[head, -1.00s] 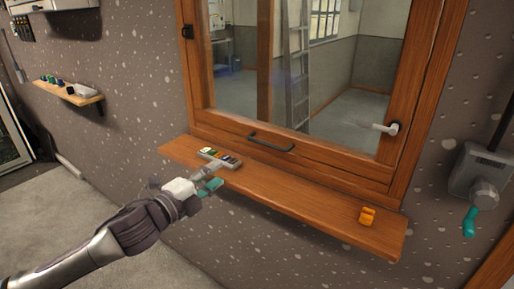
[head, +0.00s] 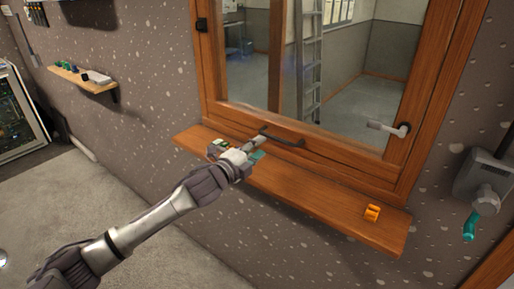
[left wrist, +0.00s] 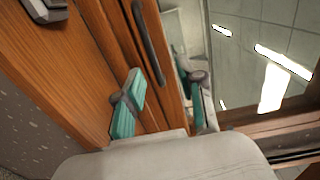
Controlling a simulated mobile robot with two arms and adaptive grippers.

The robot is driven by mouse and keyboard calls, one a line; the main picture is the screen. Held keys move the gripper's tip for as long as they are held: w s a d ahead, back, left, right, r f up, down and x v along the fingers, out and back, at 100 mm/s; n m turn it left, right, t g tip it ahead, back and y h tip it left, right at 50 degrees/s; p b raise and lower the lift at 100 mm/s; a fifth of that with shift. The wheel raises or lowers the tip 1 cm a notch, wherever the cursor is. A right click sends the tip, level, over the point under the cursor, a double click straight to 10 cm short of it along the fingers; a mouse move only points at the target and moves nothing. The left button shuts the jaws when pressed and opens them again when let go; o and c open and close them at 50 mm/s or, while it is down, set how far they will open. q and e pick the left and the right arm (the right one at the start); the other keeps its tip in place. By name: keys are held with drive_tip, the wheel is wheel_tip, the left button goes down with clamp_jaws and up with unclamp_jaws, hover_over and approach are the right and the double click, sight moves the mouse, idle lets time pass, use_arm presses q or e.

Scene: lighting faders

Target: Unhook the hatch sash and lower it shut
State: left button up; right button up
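The hatch sash (head: 340,141) is a glazed wooden frame above a wooden ledge. Its bottom rail carries a dark bar handle (head: 283,139). A pale lever (head: 388,128) sits at its right side and a small black fitting (head: 201,25) at the upper left. I cannot tell which part is the hook. My left gripper (head: 257,147) is open and empty, just left of the bar handle. In the left wrist view its teal-padded fingers (left wrist: 162,100) are apart, with the bar handle (left wrist: 149,42) beyond and between them, apparently not gripped.
The wooden ledge (head: 320,205) juts out below the sash, with an orange block (head: 372,212) near its right end. A small panel (head: 217,148) at its left is partly hidden by my gripper.

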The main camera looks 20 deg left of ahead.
use_arm(q)
clamp_jaws()
drive_tip(key=c, duration=0.7)
unclamp_jaws()
drive_tip(key=o, duration=0.7)
drive_tip(key=v, duration=1.2)
